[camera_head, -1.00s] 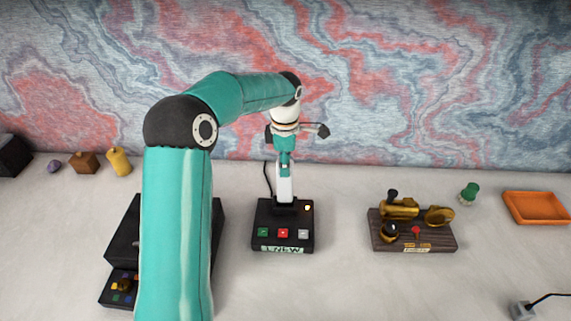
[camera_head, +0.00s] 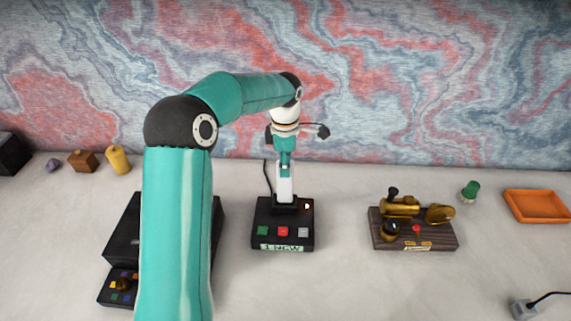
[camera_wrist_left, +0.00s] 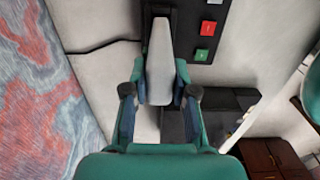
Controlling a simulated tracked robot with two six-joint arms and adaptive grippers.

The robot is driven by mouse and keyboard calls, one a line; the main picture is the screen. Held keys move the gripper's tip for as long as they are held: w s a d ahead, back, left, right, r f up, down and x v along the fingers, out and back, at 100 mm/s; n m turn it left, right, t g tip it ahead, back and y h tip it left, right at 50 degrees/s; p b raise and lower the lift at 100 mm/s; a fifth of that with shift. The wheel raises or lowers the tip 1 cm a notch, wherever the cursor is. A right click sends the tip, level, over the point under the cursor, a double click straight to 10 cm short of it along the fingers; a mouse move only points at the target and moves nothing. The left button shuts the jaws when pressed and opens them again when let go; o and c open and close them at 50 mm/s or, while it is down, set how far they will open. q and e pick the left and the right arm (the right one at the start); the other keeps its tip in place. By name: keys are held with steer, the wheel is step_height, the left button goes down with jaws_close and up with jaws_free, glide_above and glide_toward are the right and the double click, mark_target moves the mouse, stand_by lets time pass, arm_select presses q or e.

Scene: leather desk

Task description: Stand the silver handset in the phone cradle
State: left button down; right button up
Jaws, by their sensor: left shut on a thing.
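The silver handset (camera_head: 285,187) is upright, its lower end at the back of the black phone cradle (camera_head: 262,216). In the head view it meets a dark socket there; I cannot tell if it is fully seated. My left gripper (camera_head: 285,163) is above the cradle, pointing down, shut on the handset's upper part. In the left wrist view, the two fingers (camera_wrist_left: 161,78) lie on either side of the handset (camera_wrist_left: 160,55), and the cradle (camera_wrist_left: 192,25) shows behind it. My right gripper is not in view.
A dark device (camera_head: 124,230) stands left, partly behind my left arm. A brass instrument on a wooden base (camera_head: 414,238), a green piece (camera_head: 470,191) and an orange tray (camera_head: 537,219) are at right. A black cord (camera_head: 267,178) runs behind the cradle.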

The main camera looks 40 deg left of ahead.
arm_select(q)
steer(key=shift+f+b, duration=1.1)
steer(key=shift+f, duration=0.4)
steer(key=c, duration=0.9)
jaws_free()
steer(key=shift+o, duration=0.2)
step_height(320, 180, up, 12)
steer(key=shift+s+f, duration=0.1)
